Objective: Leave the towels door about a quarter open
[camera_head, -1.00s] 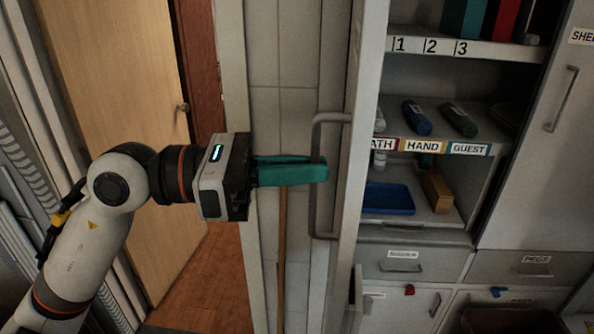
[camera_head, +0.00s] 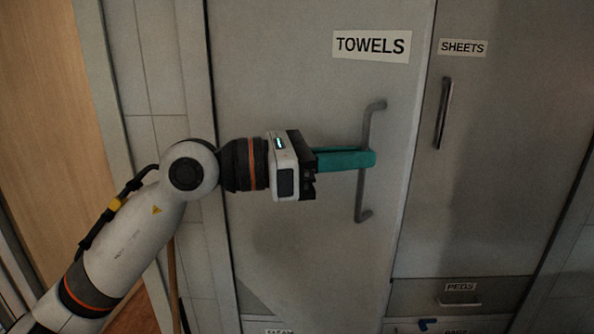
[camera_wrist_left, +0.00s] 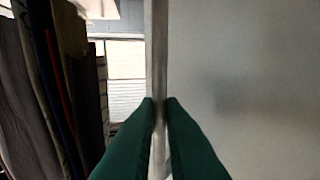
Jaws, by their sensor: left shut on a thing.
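The towels door (camera_head: 290,80) is a grey panel with a TOWELS label near its top. It now covers the shelves, and its lower part hides the drawer beside the PEGS drawer. It seems to stand a little out from the cabinet; the exact angle is hard to tell. Its bar handle (camera_head: 365,195) is on the right side. My left gripper (camera_head: 370,159) is shut on this handle, with teal fingers around the bar. In the left wrist view the handle bar (camera_wrist_left: 158,50) runs upright between the fingertips, beside the door panel (camera_wrist_left: 250,80). My right gripper is not in view.
The sheets door (camera_head: 490,130) with its own handle is at the right, above the PEGS drawer (camera_head: 458,300). A tiled wall strip (camera_head: 150,60) and a wooden door (camera_head: 40,100) are at the left. Dark hanging fabric (camera_wrist_left: 60,90) shows in the wrist view.

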